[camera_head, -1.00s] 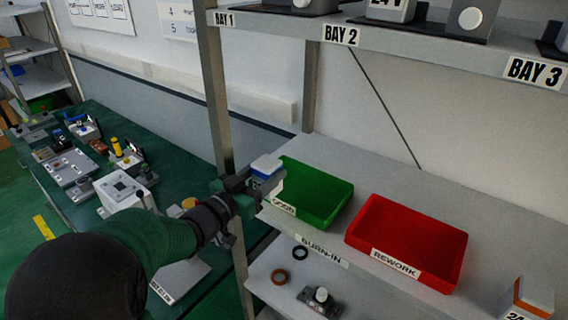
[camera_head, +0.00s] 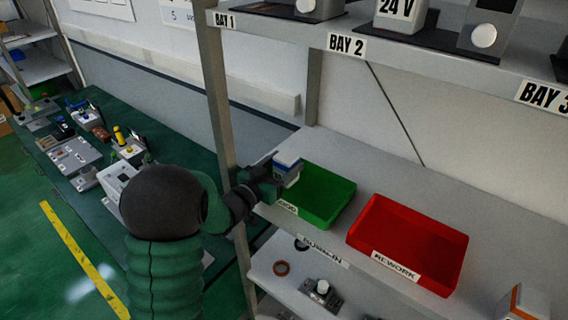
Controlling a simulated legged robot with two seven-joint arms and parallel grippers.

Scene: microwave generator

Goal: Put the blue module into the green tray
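The blue module (camera_head: 288,168) is a small white block with a blue band. My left gripper (camera_head: 276,180) is shut on it and holds it at the left end of the green tray (camera_head: 329,197), over or just beside the tray's left rim. I cannot tell how high it is above the rim. The green tray is empty where I can see into it and sits on the middle shelf; its left part is hidden by the module and gripper. My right gripper is not in view.
A red tray (camera_head: 413,243) labelled REWORK stands right of the green tray. A shelf post (camera_head: 220,110) rises close to my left arm. The upper shelf (camera_head: 400,48) carries several units. A lower shelf holds rings and a small device (camera_head: 322,291). A green workbench is at left.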

